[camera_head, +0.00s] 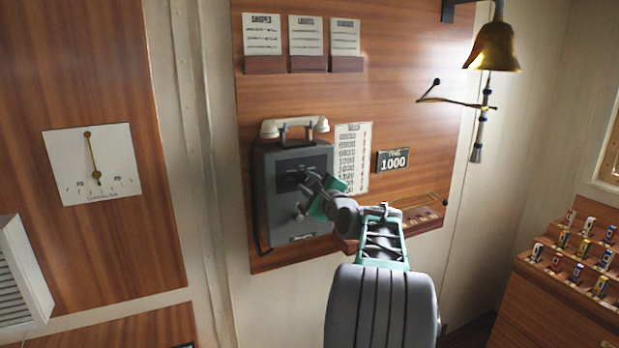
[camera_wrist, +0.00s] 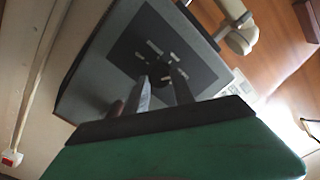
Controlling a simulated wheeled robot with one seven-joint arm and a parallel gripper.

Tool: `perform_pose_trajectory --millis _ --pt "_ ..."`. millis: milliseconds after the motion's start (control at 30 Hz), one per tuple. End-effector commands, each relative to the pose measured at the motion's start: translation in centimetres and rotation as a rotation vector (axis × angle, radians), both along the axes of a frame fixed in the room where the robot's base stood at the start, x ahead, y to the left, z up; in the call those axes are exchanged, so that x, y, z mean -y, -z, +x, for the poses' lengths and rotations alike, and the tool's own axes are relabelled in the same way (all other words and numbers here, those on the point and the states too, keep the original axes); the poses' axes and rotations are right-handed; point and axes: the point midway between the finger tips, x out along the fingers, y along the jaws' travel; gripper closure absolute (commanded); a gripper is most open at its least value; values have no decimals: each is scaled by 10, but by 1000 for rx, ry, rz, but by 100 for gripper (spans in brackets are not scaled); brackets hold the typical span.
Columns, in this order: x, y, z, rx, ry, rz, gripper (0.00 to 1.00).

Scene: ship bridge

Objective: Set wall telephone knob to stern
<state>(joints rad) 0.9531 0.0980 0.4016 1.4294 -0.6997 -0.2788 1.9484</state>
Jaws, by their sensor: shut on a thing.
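The grey wall telephone (camera_head: 268,185) hangs on the wooden panel in the head view, with its pale handset (camera_head: 294,126) resting on top. Its dark square dial plate (camera_head: 284,168) is partly covered by my gripper (camera_head: 307,186). In the wrist view the dark plate (camera_wrist: 190,38) is tilted, with several small light labels around a dark knob (camera_wrist: 158,80). My gripper (camera_wrist: 163,88) has its two fingers at the knob, shut on it. The label words are too small to read. The crank (camera_head: 299,214) on the telephone's front shows below my gripper.
A white printed list (camera_head: 352,158) and a black "1000" sign (camera_head: 393,160) are right of the telephone. A small wooden shelf (camera_head: 420,222) lies below them, close to my arm. A brass bell (camera_head: 494,47) hangs at upper right. Stepped rack (camera_head: 560,290) stands lower right.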

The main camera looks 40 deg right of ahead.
Motion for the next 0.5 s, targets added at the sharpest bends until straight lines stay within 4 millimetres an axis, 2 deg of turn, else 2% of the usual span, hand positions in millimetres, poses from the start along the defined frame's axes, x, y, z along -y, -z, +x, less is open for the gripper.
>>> perform_pose_trajectory --millis 200,500 --pt "0 -1 0 31 1 109 100" --pt "0 0 0 50 1 170 100"
